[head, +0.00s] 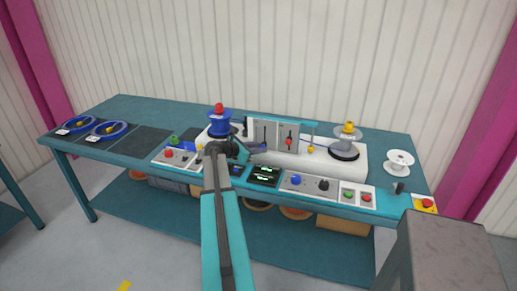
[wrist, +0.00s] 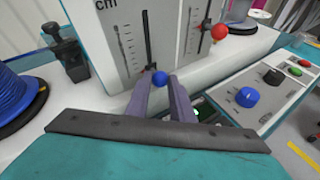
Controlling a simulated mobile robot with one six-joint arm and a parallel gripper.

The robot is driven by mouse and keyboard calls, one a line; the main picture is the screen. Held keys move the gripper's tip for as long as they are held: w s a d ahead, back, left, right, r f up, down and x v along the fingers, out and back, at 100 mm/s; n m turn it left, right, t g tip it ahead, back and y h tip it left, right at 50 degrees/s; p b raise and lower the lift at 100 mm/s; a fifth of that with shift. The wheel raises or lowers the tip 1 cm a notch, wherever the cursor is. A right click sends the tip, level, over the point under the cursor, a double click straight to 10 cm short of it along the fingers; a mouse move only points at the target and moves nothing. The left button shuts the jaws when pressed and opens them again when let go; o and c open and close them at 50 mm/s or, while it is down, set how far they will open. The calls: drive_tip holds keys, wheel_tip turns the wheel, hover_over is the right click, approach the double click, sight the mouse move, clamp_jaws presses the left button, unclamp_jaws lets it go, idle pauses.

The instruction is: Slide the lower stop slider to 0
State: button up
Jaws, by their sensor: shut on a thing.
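The slider panel (head: 276,129) stands upright behind the bench's front controls and shows two slots. In the wrist view, the panel (wrist: 105,32) has a slot and tick scale on each side. A blue slider knob (wrist: 159,78) is low on the left slot. A red slider knob (wrist: 219,31) is higher, on the right slot; it also shows in the head view (head: 289,140). My gripper (wrist: 160,86) is shut on the blue knob, one finger on each side. In the head view, my gripper (head: 261,147) hides that knob. Scale numbers are too small to read.
A blue cable reel (head: 220,122) stands left of the panel and a grey reel (head: 346,139) right of it. Knobs and buttons, including a blue knob (head: 296,180), line the front below. An empty white spool (head: 399,161) sits at the right end.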

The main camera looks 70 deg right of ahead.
drive_tip(key=o, duration=1.1)
drive_tip(key=shift+a, duration=0.1)
drive_tip(key=b+v, duration=0.3)
drive_tip(key=v, duration=1)
drive_tip(key=shift+w+a+r, duration=0.1)
drive_tip(key=shift+a+r, duration=0.1)
